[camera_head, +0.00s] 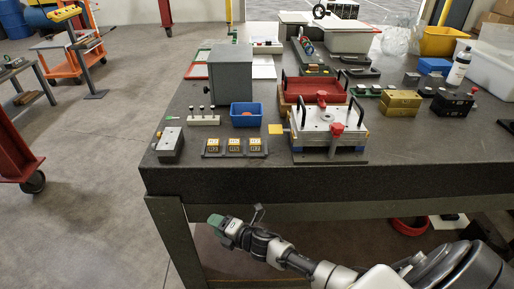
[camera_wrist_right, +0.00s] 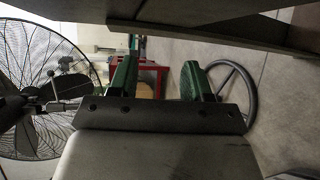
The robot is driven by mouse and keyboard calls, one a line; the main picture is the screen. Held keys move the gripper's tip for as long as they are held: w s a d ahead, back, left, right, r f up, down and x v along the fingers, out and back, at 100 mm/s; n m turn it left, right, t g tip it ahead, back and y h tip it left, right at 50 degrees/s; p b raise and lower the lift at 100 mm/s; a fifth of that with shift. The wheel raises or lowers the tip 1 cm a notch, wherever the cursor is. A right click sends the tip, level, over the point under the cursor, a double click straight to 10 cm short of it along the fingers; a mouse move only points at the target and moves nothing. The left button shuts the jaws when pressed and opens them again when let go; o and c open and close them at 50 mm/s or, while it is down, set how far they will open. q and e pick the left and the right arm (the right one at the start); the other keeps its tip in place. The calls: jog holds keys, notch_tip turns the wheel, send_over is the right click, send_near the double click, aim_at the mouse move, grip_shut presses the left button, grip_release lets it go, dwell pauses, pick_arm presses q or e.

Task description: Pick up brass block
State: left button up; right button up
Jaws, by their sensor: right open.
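The brass block (camera_head: 400,103) is a gold-coloured block on the right half of the dark worktable (camera_head: 420,150), beside small black blocks. My right gripper (camera_head: 214,221) is in front of the table and below its top, well to the left of the brass block and apart from it. In the right wrist view its two green fingers (camera_wrist_right: 159,75) are spread with nothing between them. The brass block is not visible in the right wrist view. My left gripper is not in view.
A mould fixture with black handles (camera_head: 329,130) stands near the front edge, left of the brass block. A blue bin (camera_head: 247,120), a grey box (camera_head: 230,75) and a bottle (camera_head: 459,66) also stand on the table. The table's front edge lies above my right gripper.

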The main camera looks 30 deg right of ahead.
jog(key=w+a+r+n+g+y, duration=0.2)
jog(key=a+r+n+g+y, duration=0.15)
jog(key=r+n, duration=0.65)
jog(key=w+a+r+n+g+y, duration=0.2)
jog(key=a+r+n+g+y, duration=0.15)
jog(key=r+n, duration=0.75)
jog(key=n+g+h+b, duration=0.1)
jog(key=n+g+h, duration=0.2)
jog(key=n+h, duration=1.5)
send_near(255, 141)
jog(key=shift+w+d+f+n+y, duration=0.2)
jog(key=shift+d+f+n+y, duration=0.3)
jog(key=shift+d+f, duration=0.1)
jog(key=shift+w+d+f+n+y, duration=0.15)
jog(key=shift+d+f+n+y, duration=0.25)
jog(key=shift+d+f+n, duration=0.15)
jog(key=shift+p+x, duration=0.4)
jog(key=shift+x, duration=2.8)
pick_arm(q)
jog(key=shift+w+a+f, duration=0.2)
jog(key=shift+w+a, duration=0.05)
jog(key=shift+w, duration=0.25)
pick_arm(e)
jog(key=shift+w+a+r, duration=0.1)
jog(key=c, duration=0.8)
